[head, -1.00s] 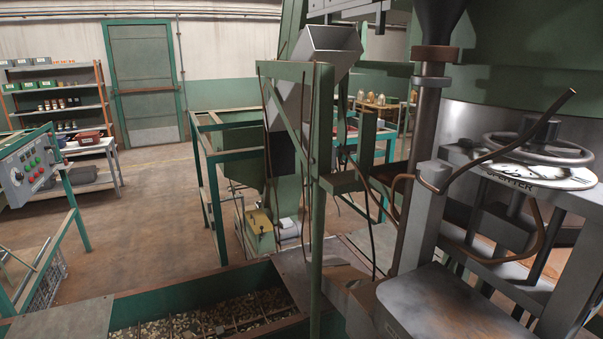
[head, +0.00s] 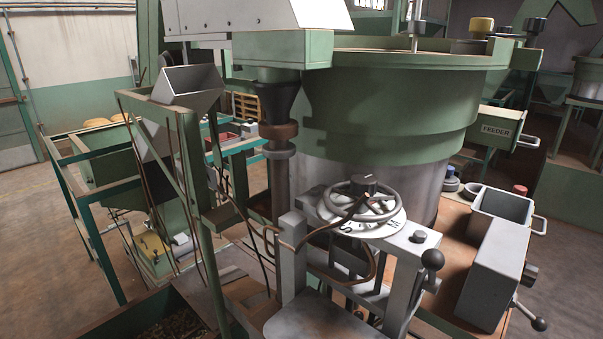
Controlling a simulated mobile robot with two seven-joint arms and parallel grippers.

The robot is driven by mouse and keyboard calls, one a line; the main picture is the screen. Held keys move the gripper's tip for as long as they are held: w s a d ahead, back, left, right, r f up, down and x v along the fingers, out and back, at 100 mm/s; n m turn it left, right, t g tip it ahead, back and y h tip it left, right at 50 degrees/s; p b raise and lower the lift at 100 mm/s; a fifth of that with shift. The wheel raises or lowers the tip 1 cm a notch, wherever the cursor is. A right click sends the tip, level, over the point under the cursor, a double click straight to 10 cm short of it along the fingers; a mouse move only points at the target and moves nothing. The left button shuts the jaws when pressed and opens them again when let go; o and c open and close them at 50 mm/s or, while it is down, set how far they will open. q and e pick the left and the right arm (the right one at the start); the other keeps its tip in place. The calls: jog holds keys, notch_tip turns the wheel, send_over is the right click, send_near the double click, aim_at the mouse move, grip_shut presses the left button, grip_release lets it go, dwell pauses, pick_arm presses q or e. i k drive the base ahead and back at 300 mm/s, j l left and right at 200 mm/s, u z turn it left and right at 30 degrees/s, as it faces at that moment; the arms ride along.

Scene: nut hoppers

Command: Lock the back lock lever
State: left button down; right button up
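A lever with a black ball knob (head: 432,259) stands at the right side of the grey machine frame, below the handwheel. A second handle with a black ball end (head: 538,323) sticks out low at the right, by a grey box. I cannot tell which of these is the back lock lever, or whether any is locked. Neither of my grippers is in the head view.
A large green and grey drum (head: 390,120) fills the middle. A grey box (head: 495,270) and an open grey bin (head: 503,205) sit on the brown bench at right. A green trough (head: 130,318) is at lower left. Open floor (head: 45,250) lies at left.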

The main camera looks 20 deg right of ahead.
aim_at(432, 259)
jog(key=z, duration=1.3)
jog(key=i+l+z, duration=0.1)
jog(key=l, duration=0.3)
